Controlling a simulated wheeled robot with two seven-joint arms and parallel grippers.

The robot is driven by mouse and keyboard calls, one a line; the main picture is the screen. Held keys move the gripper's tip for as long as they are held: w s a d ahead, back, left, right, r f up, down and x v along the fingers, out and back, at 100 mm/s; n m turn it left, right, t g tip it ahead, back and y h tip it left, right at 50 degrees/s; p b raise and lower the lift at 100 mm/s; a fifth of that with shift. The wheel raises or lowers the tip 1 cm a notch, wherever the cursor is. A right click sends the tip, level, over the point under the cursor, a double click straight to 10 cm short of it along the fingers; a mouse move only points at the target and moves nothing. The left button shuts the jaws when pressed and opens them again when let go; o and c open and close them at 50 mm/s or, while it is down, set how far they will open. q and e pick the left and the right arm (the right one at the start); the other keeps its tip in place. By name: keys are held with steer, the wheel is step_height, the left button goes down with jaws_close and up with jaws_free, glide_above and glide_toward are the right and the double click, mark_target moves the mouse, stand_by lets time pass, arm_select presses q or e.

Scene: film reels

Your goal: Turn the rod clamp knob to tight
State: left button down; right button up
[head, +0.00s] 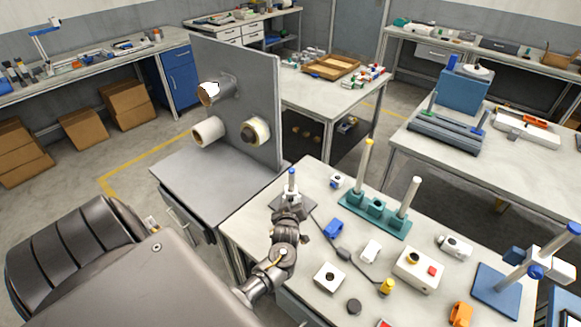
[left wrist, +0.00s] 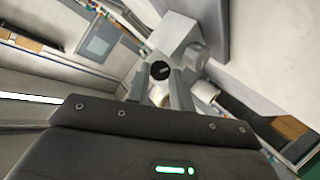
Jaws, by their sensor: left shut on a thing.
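My left gripper (head: 289,212) is at the near left part of the front table, right by a small stand with a blue-tipped upright rod (head: 292,178). It hides most of the stand's lower part, and the knob cannot be made out in the head view. In the left wrist view the two fingers (left wrist: 160,86) are closed on a round black knob (left wrist: 160,70) with a pale mark on its face. A grey block (left wrist: 172,34) and a short grey cylinder (left wrist: 194,57) are just beyond it. My right gripper is not seen.
A grey upright panel with film reels (head: 256,131) stands behind left. A teal base with posts (head: 374,214), a white button box (head: 418,270) and a blue-based stand (head: 497,288) are to the right. A cable and small parts lie close by.

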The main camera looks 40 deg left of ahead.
arm_select(q)
steer(key=shift+m+g, duration=0.3)
steer(key=shift+m, duration=0.1)
steer(key=c, duration=1.5)
jaws_free()
steer(key=b+v, duration=0.1)
steer(key=v, duration=0.9)
steer(key=shift+s+d, duration=0.25)
steer(key=shift+d, duration=0.05)
